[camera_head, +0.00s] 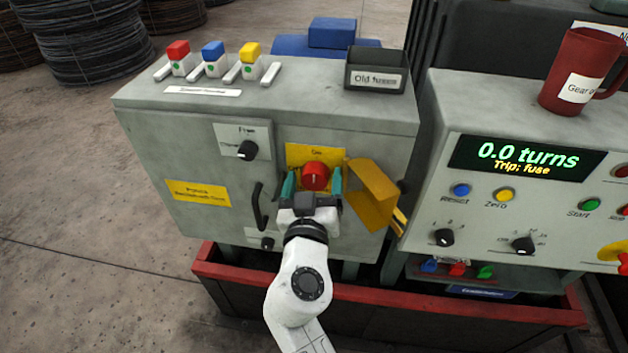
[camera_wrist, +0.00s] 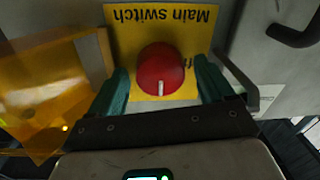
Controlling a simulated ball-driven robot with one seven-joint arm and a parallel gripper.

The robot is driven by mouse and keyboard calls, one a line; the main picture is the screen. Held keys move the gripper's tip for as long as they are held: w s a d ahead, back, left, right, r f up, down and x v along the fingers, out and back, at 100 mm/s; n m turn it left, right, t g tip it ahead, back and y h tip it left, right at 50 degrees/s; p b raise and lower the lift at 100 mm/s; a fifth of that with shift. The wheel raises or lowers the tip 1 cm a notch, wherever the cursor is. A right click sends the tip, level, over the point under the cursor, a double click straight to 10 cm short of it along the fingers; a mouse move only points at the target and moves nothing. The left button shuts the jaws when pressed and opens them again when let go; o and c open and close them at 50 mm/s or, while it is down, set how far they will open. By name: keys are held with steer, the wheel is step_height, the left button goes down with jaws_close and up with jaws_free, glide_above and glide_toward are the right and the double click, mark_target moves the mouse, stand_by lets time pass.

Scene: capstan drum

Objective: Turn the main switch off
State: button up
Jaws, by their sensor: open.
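The main switch is a round red knob (camera_head: 315,176) on a yellow plate (camera_head: 302,152) on the front of the grey cabinet. In the wrist view the red knob (camera_wrist: 160,69) carries a white mark at its lower edge, and the yellow plate (camera_wrist: 122,40) reads "Main switch" upside down. My gripper (camera_head: 312,184) is open, with its green fingers on either side of the knob. Part of the plate's lettering is hidden by the knob.
A yellow flap (camera_head: 372,194) stands open right of the switch; it shows see-through in the wrist view (camera_wrist: 50,85). A black handle (camera_head: 260,206) is close on the left. The right console's display (camera_head: 527,158) reads "0.0 turns, Trip: fuse". An "Old fuses" bin (camera_head: 376,72) sits on top.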

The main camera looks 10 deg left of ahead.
steer(key=c, duration=1)
steer(key=shift+c, duration=0.2)
steer(key=n, duration=0.4)
steer(key=shift+a+n, duration=0.1)
steer(key=shift+n, duration=0.3)
steer(key=n+p, duration=0.1)
steer(key=n, duration=0.3)
steer(key=shift+g+h, duration=0.3)
steer(key=n+p, duration=0.2)
steer(key=n, duration=0.3)
steer(key=shift+a, duration=0.1)
steer(key=shift+f+n+h+p, duration=0.15)
steer(key=shift+n+p, duration=0.25)
steer(key=shift+n, duration=0.4)
steer(key=shift+n+h+p, duration=0.15)
steer(key=shift+n+p, duration=0.2)
steer(key=shift+n, duration=0.45)
